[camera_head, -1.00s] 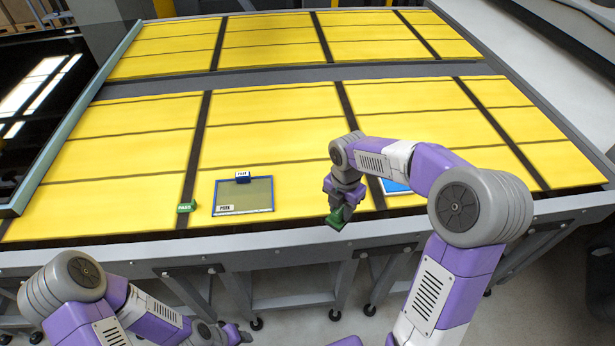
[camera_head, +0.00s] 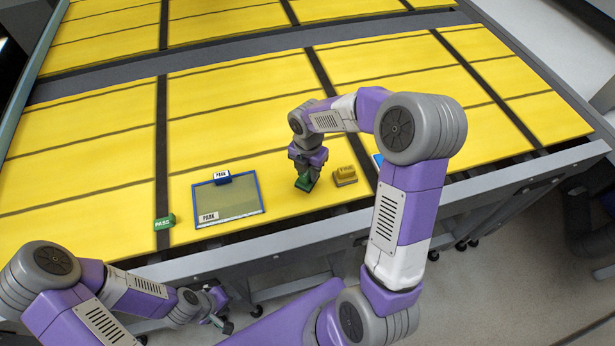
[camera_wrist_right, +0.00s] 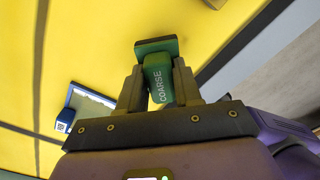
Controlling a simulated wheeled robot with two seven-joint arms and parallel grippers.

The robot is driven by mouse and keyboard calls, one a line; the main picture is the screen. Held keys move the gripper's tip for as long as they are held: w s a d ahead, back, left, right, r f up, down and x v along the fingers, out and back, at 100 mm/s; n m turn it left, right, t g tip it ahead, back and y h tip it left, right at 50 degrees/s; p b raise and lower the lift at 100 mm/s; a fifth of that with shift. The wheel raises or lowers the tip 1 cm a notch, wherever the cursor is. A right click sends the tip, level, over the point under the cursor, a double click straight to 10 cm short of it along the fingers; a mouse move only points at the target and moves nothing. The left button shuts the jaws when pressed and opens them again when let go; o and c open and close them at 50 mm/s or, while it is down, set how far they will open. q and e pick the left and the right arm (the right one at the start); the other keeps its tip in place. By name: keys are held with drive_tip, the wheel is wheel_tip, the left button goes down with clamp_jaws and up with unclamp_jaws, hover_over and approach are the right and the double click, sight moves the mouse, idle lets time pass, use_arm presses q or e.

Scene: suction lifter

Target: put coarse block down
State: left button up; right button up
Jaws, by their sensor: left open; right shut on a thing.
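The green coarse block (camera_wrist_right: 162,85) is between the fingers of my right gripper (camera_wrist_right: 158,92), its "COARSE" label facing the right wrist camera. In the head view the block (camera_head: 304,184) shows as a small green piece under the right gripper (camera_head: 304,175). It is over the yellow table top, near the front edge. I cannot tell whether it touches the surface. My left gripper (camera_head: 222,320) is open and empty, low in front of the table.
A blue-rimmed tray marked "PARK" (camera_head: 237,214) lies left of the block. A green "PASS" block (camera_head: 165,222) is further left. A blue-edged item (camera_head: 377,160) is partly hidden by my right arm.

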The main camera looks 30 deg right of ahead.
sight(308, 177)
wheel_tip(308, 177, down, 3)
drive_tip(key=shift+f, duration=0.2)
drive_tip(key=shift+f, duration=0.15)
drive_tip(key=o, duration=0.9)
drive_tip(key=shift+o, duration=0.2)
wheel_tip(308, 177, up, 12)
drive_tip(key=shift+r+p, duration=0.2)
drive_tip(key=shift+p, duration=0.35)
